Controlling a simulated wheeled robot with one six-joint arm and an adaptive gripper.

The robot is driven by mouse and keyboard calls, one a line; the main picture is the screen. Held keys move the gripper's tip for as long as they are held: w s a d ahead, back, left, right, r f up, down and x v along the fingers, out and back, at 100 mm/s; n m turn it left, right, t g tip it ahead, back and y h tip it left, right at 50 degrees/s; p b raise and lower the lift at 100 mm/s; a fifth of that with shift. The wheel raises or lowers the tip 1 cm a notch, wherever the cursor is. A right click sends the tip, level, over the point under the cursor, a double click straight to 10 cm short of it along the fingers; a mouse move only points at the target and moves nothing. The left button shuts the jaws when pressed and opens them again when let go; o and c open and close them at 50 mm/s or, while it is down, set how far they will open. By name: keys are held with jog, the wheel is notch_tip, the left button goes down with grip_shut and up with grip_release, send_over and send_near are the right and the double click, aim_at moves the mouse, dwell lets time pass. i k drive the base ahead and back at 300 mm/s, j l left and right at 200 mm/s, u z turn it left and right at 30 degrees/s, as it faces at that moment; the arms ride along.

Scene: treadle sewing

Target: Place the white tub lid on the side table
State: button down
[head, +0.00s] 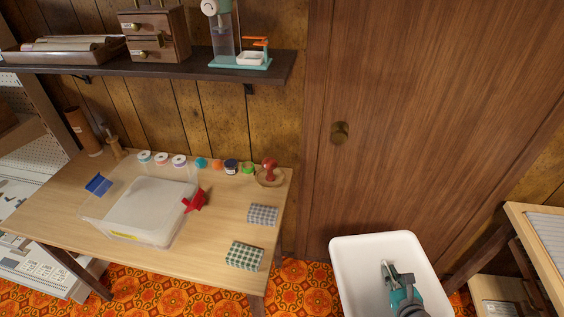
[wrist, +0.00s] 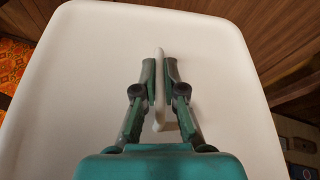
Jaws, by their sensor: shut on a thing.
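The white tub lid (head: 362,252) is at the bottom right of the head view, a large pale panel with rounded corners. It fills most of the wrist view (wrist: 85,60). My gripper (head: 388,268) is over the lid. In the wrist view my gripper (wrist: 160,78) is shut on the lid's upright white handle, one finger on each side. What is under the lid is hidden. A light wooden table (head: 200,252) stands at the left, and a wooden stand (head: 525,215) is at the right edge. I cannot tell which one is the side table.
The wooden table holds a translucent bin (head: 150,210), a red clip (head: 195,200), two checked cloth bundles (head: 262,214) and several spools. A dark shelf (head: 180,68) hangs above it. A large wooden door (head: 430,110) is behind the lid. Orange patterned floor (head: 300,285) shows between.

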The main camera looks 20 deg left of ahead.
aim_at(81, 190)
jog(key=k+j+z, duration=0.15)
jog(key=j, duration=0.3)
jog(key=k+j+z, duration=0.15)
jog(key=j, duration=0.25)
jog(key=k+j+z, duration=0.15)
jog(key=j, duration=0.3)
jog(key=k+j+z, duration=0.15)
jog(key=j, duration=0.25)
jog(key=k+j+z, duration=0.2)
jog(key=j, duration=0.15)
jog(key=k+j+z, duration=0.15)
jog(key=k+j, duration=0.15)
jog(key=j, duration=0.3)
jog(key=k+j+z, duration=0.2)
jog(key=k+j, duration=0.15)
jog(key=j, duration=0.25)
jog(key=k+j+z, duration=0.15)
jog(key=k+j, duration=0.25)
jog(key=k+j+z, duration=0.1)
jog(key=k+j, duration=0.25)
jog(key=j, duration=0.2)
jog(key=k+j+z, duration=0.1)
jog(key=k+j, duration=0.3)
jog(key=j, duration=0.15)
jog(key=k+j+z, duration=0.15)
jog(key=k+j, duration=0.25)
jog(key=j, duration=0.1)
